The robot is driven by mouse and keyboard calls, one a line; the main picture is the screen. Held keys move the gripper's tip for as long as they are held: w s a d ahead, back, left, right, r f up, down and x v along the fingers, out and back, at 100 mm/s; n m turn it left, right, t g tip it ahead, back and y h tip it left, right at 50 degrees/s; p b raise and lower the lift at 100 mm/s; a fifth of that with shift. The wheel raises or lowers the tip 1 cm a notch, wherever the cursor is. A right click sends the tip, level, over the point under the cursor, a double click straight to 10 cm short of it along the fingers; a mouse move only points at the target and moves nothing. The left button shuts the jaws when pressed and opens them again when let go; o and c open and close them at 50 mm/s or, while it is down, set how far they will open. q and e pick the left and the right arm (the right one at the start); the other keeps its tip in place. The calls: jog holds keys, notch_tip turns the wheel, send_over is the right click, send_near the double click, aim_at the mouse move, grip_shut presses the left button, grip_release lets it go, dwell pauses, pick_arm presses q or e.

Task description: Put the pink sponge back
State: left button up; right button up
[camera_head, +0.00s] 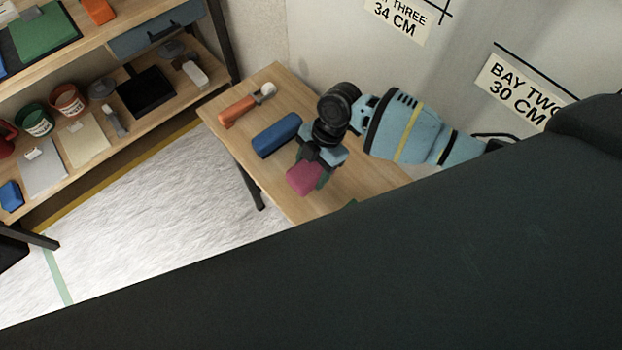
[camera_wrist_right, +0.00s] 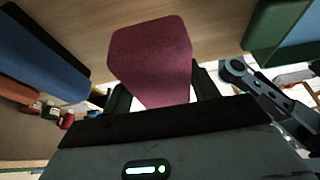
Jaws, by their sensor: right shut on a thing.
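The pink sponge (camera_head: 304,179) is at my right gripper (camera_head: 318,163), over the wooden table (camera_head: 372,180). In the right wrist view the sponge (camera_wrist_right: 152,58) sits between the two dark fingers of my right gripper (camera_wrist_right: 160,92), which is shut on it. The table top shows behind the sponge in that view. I cannot tell whether the sponge touches the table. My left gripper is not in view.
A blue block (camera_head: 276,135) and an orange-handled tool (camera_head: 246,104) lie on the table, left of my right gripper. A green thing (camera_wrist_right: 278,30) is close by on the right in the wrist view. Shelves (camera_head: 118,138) with buckets and tools stand at left.

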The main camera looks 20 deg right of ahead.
aim_at(311, 178)
jog(key=shift+f, duration=2.8)
jog(key=shift+f+b, duration=0.1)
jog(key=shift+b, duration=0.25)
jog(key=o, duration=1)
jog(key=shift+f, duration=0.1)
jog(key=v, duration=0.8)
jog(key=shift+d+f, duration=0.1)
jog(key=shift+d, duration=0.05)
